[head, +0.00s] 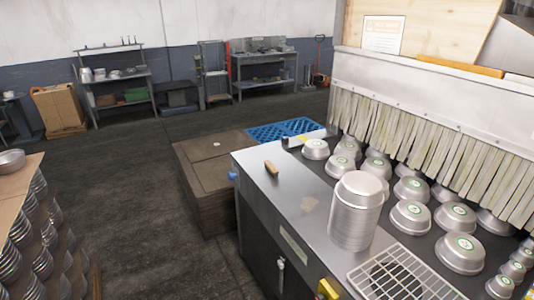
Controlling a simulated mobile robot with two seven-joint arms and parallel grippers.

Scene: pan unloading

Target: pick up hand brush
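A small tan, wooden-looking object, which looks like the hand brush (271,168), lies on the bare metal counter (283,196) near its left edge. It is too small to make out its bristles. Neither of my grippers is in view, and nothing touches the brush.
A tall stack of metal pans (356,212) stands on the counter, right of the brush. A wire rack (398,277) lies in front. Several upturned pans (410,216) sit on a dark surface beside a strip curtain (432,137). Stacked pans (35,235) stand at left. Open floor (150,205) lies between.

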